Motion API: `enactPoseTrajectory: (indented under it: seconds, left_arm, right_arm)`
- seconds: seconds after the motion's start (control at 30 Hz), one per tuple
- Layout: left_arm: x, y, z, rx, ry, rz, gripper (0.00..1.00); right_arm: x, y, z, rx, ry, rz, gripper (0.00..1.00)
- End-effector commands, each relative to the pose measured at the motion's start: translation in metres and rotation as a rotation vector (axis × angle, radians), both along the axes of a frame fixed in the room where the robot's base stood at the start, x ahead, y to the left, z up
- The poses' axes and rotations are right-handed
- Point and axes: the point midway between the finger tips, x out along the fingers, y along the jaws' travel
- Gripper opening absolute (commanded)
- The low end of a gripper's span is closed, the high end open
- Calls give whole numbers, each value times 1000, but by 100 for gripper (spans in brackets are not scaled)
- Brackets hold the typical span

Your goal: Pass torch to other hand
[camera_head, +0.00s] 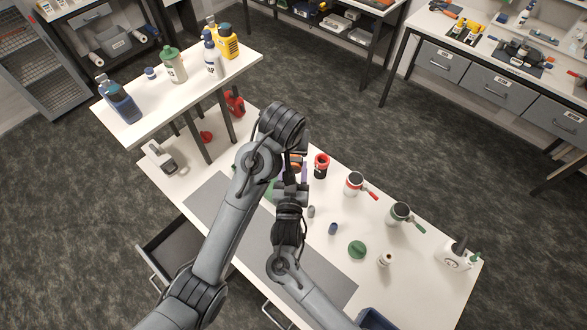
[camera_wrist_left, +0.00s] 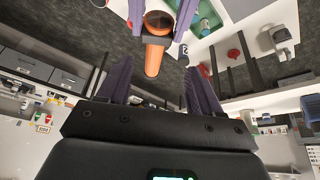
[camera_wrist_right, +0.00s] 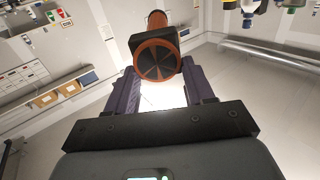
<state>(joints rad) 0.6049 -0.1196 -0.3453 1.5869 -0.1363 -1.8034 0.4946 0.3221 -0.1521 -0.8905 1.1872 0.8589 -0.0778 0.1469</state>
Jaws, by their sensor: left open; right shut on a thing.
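The torch is orange and black. In the right wrist view the torch (camera_wrist_right: 157,58) sits between the purple fingers of my right gripper (camera_wrist_right: 159,68), which is shut on it, with its round ribbed end facing the camera. In the left wrist view the torch (camera_wrist_left: 154,58) points its orange end toward my left gripper (camera_wrist_left: 157,68). My left gripper's fingers are spread on either side of that end, apart from it. In the head view only a bit of the torch (camera_head: 296,161) shows between the wrists; the left fingers are largely hidden there.
Below the arms is a white bench (camera_head: 180,178) with a grey mat (camera_head: 335,278). A red-black cup (camera_head: 321,165), a red-handled mug (camera_head: 354,183), a green-handled mug (camera_head: 399,212) and a green lid (camera_head: 357,249) stand right of the grippers. A raised shelf (camera_head: 150,105) with bottles is at upper left.

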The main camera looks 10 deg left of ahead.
Motion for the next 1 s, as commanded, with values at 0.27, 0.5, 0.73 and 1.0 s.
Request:
enactPoseTrajectory:
  seconds: [0.27, 0.5, 0.73, 1.0]
  left_arm:
    - [-84, 59, -25, -1, -88, -73, 65]
    - [-174, 102, -87, 6, -34, -106, 65]
    - [-258, 135, -124, 30, 29, -135, 65]
    - [-314, 156, -143, 51, 86, -154, 65]
  right_arm:
    - [0, 0, 1, 1, -1, 0, 12]
    - [0, 0, 1, 1, -1, 0, 12]
    - [0, 0, 1, 1, -1, 0, 12]
    - [0, 0, 1, 1, -1, 0, 12]
